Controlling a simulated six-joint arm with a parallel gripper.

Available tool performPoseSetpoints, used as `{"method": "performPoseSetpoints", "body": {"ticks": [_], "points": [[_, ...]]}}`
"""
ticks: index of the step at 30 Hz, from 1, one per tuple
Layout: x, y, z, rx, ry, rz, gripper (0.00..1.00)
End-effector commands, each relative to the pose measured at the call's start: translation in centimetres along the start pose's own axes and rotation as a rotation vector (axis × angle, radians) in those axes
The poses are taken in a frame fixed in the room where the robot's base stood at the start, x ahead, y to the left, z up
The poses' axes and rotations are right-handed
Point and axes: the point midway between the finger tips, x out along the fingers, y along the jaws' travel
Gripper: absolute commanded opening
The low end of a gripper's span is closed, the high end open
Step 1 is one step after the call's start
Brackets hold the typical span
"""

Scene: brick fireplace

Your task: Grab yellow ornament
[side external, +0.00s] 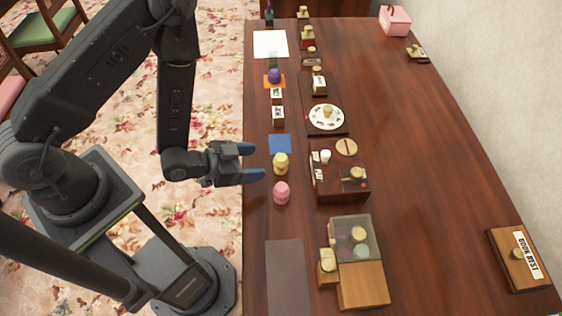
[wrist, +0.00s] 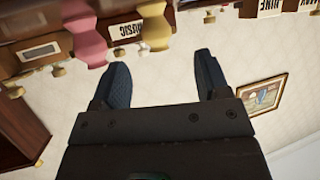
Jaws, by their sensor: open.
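The yellow ornament (side external: 281,164) stands on the wooden table near its left edge in the side external view. It is a small, waisted shape. In the wrist view the yellow ornament (wrist: 156,26) shows at the top, roughly in line with the gap between my fingers. My gripper (side external: 254,161) is just left of it, with its blue-grey fingers apart and pointing toward it. The fingers (wrist: 161,66) show empty space between them in the wrist view. The ornament appears apart from both fingers.
A pink ornament (side external: 281,193) stands close beside the yellow one, toward the camera. A blue square (side external: 280,144) lies just beyond it. A dark box (side external: 340,185) is to its right. A glass-topped wooden box (side external: 362,285) and a grey mat (side external: 286,275) lie nearer. The table's right side is mostly clear.

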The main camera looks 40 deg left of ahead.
Motion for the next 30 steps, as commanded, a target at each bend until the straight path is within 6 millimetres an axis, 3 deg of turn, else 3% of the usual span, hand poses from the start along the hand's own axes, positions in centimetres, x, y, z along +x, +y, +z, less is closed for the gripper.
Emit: {"method": "performPoseSetpoints", "body": {"ticks": [10,21,30], "points": [[1.8,0.5,0.5,-0.006,0.024,0.010,0.69],[6.9,0.5,0.4,-0.007,0.021,0.008,0.69],[7.2,0.5,0.4,-0.008,0.020,0.008,0.67]]}}
